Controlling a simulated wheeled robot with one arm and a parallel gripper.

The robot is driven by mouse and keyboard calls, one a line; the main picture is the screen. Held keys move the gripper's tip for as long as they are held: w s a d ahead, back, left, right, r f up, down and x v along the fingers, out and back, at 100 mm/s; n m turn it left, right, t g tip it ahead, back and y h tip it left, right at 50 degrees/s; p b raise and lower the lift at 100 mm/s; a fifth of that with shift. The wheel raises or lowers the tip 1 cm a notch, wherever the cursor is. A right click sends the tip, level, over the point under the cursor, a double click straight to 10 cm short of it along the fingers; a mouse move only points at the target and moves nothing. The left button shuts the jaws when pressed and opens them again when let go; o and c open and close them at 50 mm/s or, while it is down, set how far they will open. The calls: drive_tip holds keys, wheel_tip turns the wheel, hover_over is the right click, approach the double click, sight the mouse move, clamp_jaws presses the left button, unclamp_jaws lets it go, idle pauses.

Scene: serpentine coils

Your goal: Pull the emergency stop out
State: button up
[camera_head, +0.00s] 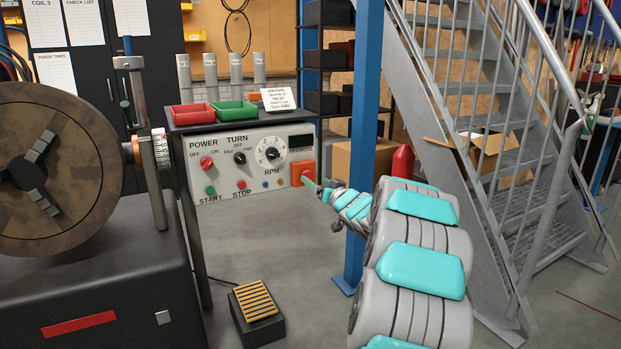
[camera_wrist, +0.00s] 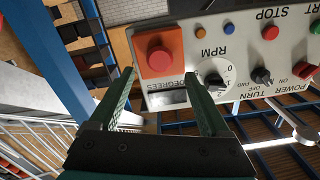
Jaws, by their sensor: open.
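The emergency stop is a round red button (camera_wrist: 160,58) on an orange square box (camera_wrist: 144,40) in the wrist view. In the head view the orange box (camera_head: 297,168) sits at the right end of the white control panel (camera_head: 222,163), with its button partly covered by my gripper (camera_head: 318,186). My gripper (camera_wrist: 160,70) is open, its two green fingers pointing at the button. In the wrist view the button shows between and just beyond the fingertips, with nothing held. I cannot tell whether the fingertips reach its sides.
The panel also has a power knob (camera_head: 206,163), a turn knob (camera_head: 240,158) and an RPM dial (camera_head: 270,153). Red (camera_head: 195,116) and green (camera_head: 234,112) trays stand on top. A blue post (camera_head: 364,130) is close behind my arm. A foot pedal (camera_head: 256,311) lies on the floor.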

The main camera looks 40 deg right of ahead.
sight(309, 176)
drive_tip(key=shift+w+d+f, duration=0.1)
drive_tip(key=shift+w+d, duration=0.15)
drive_tip(key=shift+w, duration=0.95)
drive_tip(key=shift+w+d, duration=0.2)
drive_tip(key=shift+w, duration=0.95)
drive_tip(key=shift+c, duration=0.2)
clamp_jaws()
